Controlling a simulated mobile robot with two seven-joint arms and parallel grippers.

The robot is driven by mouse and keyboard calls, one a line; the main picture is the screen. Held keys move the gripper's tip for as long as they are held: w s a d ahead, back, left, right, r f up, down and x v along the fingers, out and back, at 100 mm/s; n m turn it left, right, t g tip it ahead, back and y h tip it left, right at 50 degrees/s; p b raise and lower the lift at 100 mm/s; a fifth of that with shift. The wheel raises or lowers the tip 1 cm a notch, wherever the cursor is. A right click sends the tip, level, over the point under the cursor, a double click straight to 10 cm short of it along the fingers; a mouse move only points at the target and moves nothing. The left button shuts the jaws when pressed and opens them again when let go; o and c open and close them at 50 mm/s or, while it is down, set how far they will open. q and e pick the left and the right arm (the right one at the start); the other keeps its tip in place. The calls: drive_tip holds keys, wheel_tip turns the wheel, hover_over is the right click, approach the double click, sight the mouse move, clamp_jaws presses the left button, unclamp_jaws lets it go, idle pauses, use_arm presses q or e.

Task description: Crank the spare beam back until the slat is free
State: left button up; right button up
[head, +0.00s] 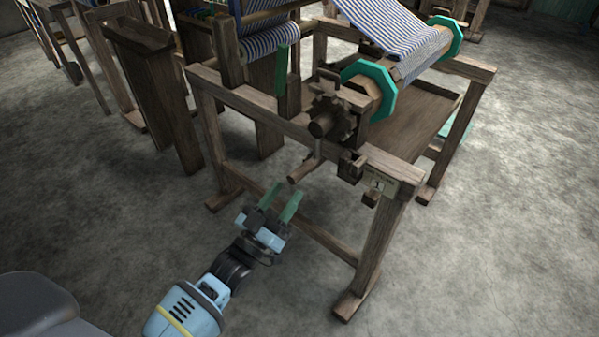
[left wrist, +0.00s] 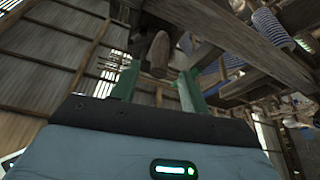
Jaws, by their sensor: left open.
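The beam (head: 408,66) lies across the loom frame, with a teal octagonal flange (head: 369,88) at each end and blue-and-white striped cloth around it. A dark toothed wheel (head: 331,117) sits at its near end. A wooden crank handle (head: 304,171) hangs below the wheel. My left gripper (head: 283,202) is open and empty, just below and left of the handle, apart from it. In the left wrist view the handle's rounded end (left wrist: 159,55) shows ahead between the two green fingers (left wrist: 157,88). I cannot clearly make out the slat. My right gripper is out of view.
The loom's side rail (head: 262,108) runs behind the crank, and a front leg (head: 372,254) stands right of my gripper. A small tag (head: 377,185) hangs on the frame. A wooden post (head: 165,100) stands at left. The concrete floor is clear in front.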

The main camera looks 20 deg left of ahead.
sight(299, 175)
use_arm(q)
drive_tip(key=shift+x, duration=3.1)
clamp_jaws()
